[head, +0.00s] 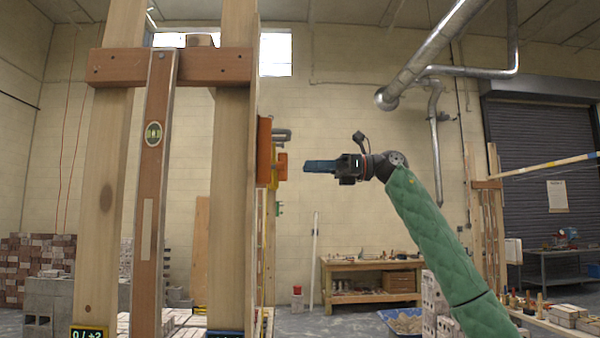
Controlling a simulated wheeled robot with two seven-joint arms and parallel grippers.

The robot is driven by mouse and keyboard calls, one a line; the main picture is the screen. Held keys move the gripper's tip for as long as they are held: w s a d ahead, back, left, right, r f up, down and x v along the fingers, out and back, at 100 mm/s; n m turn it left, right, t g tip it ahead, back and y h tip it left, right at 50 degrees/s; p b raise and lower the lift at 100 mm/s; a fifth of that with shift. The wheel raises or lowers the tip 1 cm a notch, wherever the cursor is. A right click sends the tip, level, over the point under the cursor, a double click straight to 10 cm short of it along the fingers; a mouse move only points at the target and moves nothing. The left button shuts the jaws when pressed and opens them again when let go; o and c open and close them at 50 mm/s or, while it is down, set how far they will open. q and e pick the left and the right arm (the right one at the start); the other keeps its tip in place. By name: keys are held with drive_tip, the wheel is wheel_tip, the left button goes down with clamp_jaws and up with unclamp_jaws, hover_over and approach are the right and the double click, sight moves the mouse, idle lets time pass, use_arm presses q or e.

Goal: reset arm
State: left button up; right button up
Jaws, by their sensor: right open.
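My right gripper (318,167) is held up in mid-air near the middle of the head view, at the end of my green-sleeved right arm. It points left, side-on to the camera, and nothing shows in its jaws. A little to its left are orange pieces (282,166) on the side of a tall wooden frame (232,200); there is a gap between them and the gripper. My left gripper is not in view.
The wooden frame with upright posts and a crosspiece (115,67) fills the left foreground. A wooden workbench (340,266) with small items stands by the back wall. Bricks (30,262) are stacked at the far left. Another post frame (490,215) stands at the right.

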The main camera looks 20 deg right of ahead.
drive_tip(key=shift+s+d, duration=0.1)
drive_tip(key=shift+d, duration=0.15)
idle(0.3)
